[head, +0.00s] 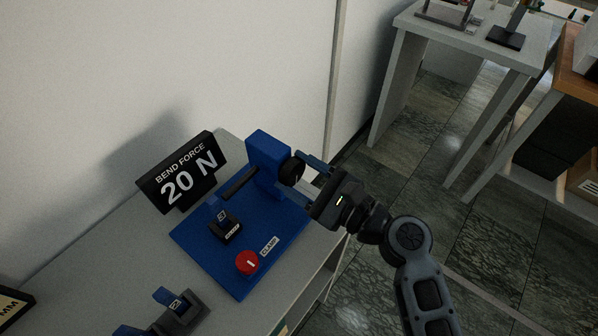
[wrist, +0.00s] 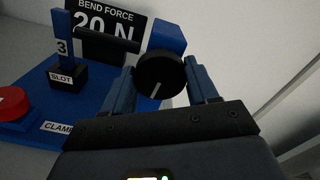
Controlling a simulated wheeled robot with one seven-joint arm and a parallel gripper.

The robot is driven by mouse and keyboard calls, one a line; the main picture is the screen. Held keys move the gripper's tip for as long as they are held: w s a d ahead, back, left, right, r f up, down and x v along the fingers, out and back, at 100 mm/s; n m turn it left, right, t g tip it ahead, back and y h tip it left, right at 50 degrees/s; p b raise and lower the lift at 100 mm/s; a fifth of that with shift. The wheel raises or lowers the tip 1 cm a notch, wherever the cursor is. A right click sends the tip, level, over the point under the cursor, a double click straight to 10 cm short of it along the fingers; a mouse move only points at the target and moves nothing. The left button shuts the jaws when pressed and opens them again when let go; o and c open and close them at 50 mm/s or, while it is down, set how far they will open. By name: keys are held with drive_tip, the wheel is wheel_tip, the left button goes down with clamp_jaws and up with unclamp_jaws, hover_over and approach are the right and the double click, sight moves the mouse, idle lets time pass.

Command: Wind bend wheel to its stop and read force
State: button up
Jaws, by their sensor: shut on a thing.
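The blue bend press (head: 268,160) stands on a grey bench. Its black bend wheel (head: 291,170) is on the side facing my arm; in the wrist view the wheel (wrist: 161,73) shows a white mark pointing down and slightly left. My gripper (head: 313,175) is shut on the wheel, with one finger on each side of it, also in the wrist view (wrist: 163,88). The force display (head: 181,172) reads "BEND FORCE 20 N", and its top part shows in the wrist view (wrist: 105,20).
A red knob (head: 247,262) labelled CLAMP and a black block labelled SLOT (head: 224,226), holding a blue piece marked 3 (wrist: 62,45), are on the blue base. Another fixture (head: 178,308) is nearer on the bench. A wall rises behind; open floor lies right.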

drive_tip(key=m, duration=0.7)
drive_tip(key=shift+f, duration=0.15)
drive_tip(key=m, duration=0.4)
drive_tip(key=shift+d, duration=0.1)
drive_tip(key=shift+m, duration=1.8)
drive_tip(key=o, duration=1.1)
drive_tip(key=shift+c, duration=0.2)
drive_tip(key=b+v, duration=0.1)
drive_tip(key=v, duration=0.6)
drive_tip(key=shift+s+d, duration=0.2)
drive_tip(key=shift+d, duration=0.1)
